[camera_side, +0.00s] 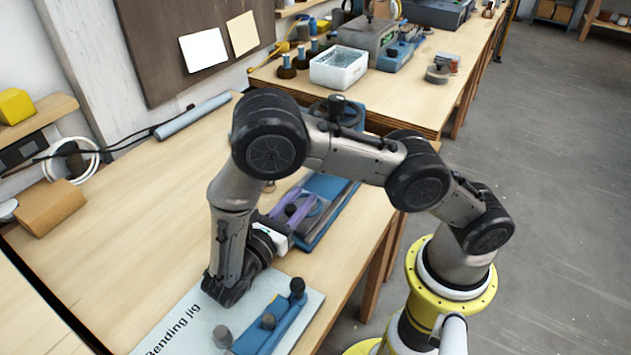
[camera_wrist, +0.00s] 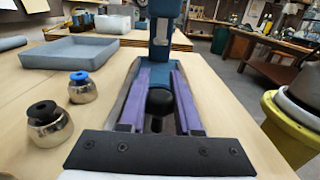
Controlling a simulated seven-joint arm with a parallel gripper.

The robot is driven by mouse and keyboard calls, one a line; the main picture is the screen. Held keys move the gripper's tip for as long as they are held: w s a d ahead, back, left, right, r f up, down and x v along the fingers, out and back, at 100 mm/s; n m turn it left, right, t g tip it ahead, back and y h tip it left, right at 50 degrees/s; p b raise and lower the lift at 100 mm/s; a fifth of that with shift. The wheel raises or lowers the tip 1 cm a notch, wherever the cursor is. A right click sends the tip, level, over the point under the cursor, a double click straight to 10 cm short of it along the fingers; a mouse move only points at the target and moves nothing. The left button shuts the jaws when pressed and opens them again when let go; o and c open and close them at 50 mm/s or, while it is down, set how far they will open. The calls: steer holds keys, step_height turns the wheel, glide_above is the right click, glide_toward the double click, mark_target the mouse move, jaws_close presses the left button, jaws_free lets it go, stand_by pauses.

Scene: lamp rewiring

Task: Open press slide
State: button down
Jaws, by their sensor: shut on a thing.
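The press is a long blue tool on the wooden bench, seen in the side view (camera_side: 333,193) partly behind my arm. In the wrist view its blue upright (camera_wrist: 160,48) stands at the far end. A dark knob (camera_wrist: 159,101) sits on the press's slide, between my purple fingers; it also shows in the side view (camera_side: 290,210). My gripper (camera_wrist: 159,72) reaches along the press from the near side, with a finger on each side of the knob, shut on it. My gripper also shows in the side view (camera_side: 300,204). The slide's travel is mostly hidden by the fingers.
The bending jig (camera_side: 310,307), a pale labelled plate with blue parts, lies in front of the press. Two silver pieces with dark (camera_wrist: 48,125) and blue (camera_wrist: 82,89) tops stand left of my gripper. A grey-blue tray (camera_wrist: 60,57) lies beyond them. The bench's left side is largely clear.

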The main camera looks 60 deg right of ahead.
steer(key=shift+a, duration=0.55)
steer(key=c, duration=0.6)
jaws_free()
steer(key=a, duration=1.2)
steer(key=shift+d, duration=0.1)
